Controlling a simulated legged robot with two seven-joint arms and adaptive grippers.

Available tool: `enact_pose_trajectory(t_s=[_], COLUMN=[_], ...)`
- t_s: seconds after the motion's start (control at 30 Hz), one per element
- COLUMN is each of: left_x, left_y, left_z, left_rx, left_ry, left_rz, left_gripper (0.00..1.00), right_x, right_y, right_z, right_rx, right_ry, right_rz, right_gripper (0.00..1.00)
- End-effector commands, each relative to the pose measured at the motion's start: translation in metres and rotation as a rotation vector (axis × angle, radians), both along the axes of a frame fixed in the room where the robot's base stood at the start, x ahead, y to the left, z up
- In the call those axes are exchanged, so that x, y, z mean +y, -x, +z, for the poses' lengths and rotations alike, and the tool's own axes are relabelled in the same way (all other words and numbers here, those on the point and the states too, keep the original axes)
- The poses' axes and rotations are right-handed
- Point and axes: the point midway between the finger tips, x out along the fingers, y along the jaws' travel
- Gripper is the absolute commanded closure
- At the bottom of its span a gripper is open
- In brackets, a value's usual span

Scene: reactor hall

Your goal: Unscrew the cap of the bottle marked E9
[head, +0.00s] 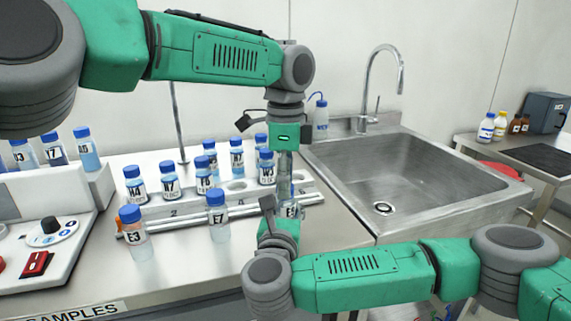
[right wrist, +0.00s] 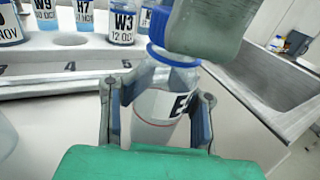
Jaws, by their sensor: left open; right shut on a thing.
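The bottle (head: 290,211) stands upright on the bench in front of the rack. In the right wrist view the bottle (right wrist: 160,105) shows a white label with an "E"; the rest of the mark is hidden. My right gripper (head: 279,215) is shut around its body; its fingers (right wrist: 160,115) also show in the right wrist view. A blue ring (right wrist: 172,58) circles the bottle's neck. My left gripper (head: 285,155) is open, pointing down directly above the bottle.
Bottle E3 (head: 134,232) and bottle E7 (head: 217,216) stand on the bench to the left. A rack (head: 170,209) behind holds several blue-capped bottles. A sink (head: 400,180) lies to the right. A control box (head: 40,235) is at the left.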

Motion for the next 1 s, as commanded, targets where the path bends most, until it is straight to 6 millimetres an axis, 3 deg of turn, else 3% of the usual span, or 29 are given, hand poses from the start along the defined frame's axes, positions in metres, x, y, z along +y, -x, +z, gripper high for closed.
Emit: enact_pose_trajectory(t_s=[0.37,0.5,0.77,0.87,1.0], left_x=[-0.0001,0.0,0.0,0.0,-0.0001], left_y=[0.0004,0.0004,0.0,0.0002,0.0], left_z=[-0.0078,-0.0076,-0.0073,-0.007,-0.0065], left_rx=[0.0,0.0,-0.002,-0.004,-0.009], left_ry=[0.001,0.001,-0.001,-0.005,-0.009], left_rz=[0.001,0.001,0.029,0.157,0.496], left_gripper=[0.53,0.99,1.0,1.0,1.0], right_x=[0.0001,0.0001,0.0004,0.0005,0.0006], right_y=[0.0004,0.0004,0.0006,0.0006,0.0007], right_z=[-0.0011,-0.0011,-0.0011,-0.0011,-0.0011], right_rx=[0.002,0.002,0.002,0.002,0.002], right_ry=[0.001,0.001,0.001,0.001,0.001], right_rz=[0.001,0.001,0.001,0.001,0.002], right_gripper=[1.0,1.0,1.0,1.0,1.0])
